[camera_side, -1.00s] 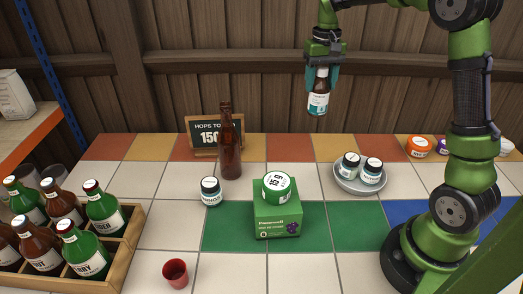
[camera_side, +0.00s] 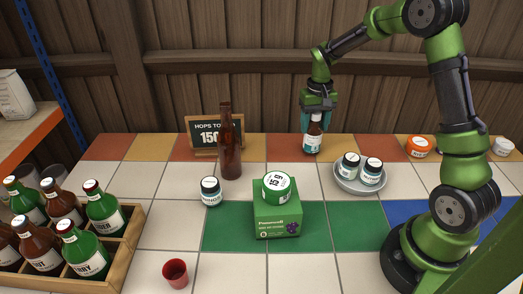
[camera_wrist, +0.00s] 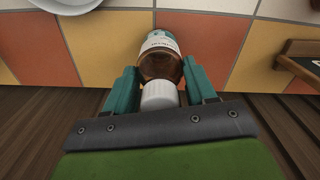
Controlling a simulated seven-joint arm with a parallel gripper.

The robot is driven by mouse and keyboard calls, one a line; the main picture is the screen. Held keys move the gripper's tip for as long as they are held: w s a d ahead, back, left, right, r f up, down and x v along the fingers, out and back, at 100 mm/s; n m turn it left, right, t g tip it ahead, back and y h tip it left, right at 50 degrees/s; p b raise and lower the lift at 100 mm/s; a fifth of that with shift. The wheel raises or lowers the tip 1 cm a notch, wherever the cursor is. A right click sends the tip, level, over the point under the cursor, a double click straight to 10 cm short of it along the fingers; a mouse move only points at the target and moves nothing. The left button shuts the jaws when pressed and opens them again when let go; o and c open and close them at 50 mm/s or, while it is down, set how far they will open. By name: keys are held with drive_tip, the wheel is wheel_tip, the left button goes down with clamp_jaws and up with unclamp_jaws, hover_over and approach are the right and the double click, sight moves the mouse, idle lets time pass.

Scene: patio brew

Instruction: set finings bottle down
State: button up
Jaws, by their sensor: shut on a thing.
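The finings bottle (camera_side: 313,138) is small and brown with a white cap and a white and teal label. It is upright in my gripper (camera_side: 316,118), at the back of the tiled counter near the wooden wall. My gripper is shut on it near the cap. Its base is at or just above the back row of orange and yellow tiles; I cannot tell whether it touches. In the wrist view the bottle (camera_wrist: 160,60) lies between the two teal fingers (camera_wrist: 160,88), white cap nearest the palm.
A grey plate (camera_side: 343,184) with two jars stands to the right front. A tall brown bottle (camera_side: 229,150) and a hops chalkboard (camera_side: 200,140) are to the left. A green box (camera_side: 277,222) bears a round tin (camera_side: 277,186). Back-row tiles around the bottle are clear.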

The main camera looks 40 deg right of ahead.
drive_tip(key=shift+f, duration=0.15)
drive_tip(key=o, duration=1.2)
drive_tip(key=shift+o, duration=0.2)
wheel_tip(320, 180, up, 12)
drive_tip(key=shift+f, duration=0.1)
drive_tip(key=s+a+r+n+t, duration=0.1)
drive_tip(key=s+a+r+t, duration=0.2)
drive_tip(key=s+a+r, duration=0.55)
drive_tip(key=s+a+f+n+t+y, duration=0.1)
drive_tip(key=s+a+f+t+y, duration=0.1)
drive_tip(key=s+a, duration=0.7)
drive_tip(key=shift+f+t, duration=0.7)
drive_tip(key=shift+t, duration=0.4)
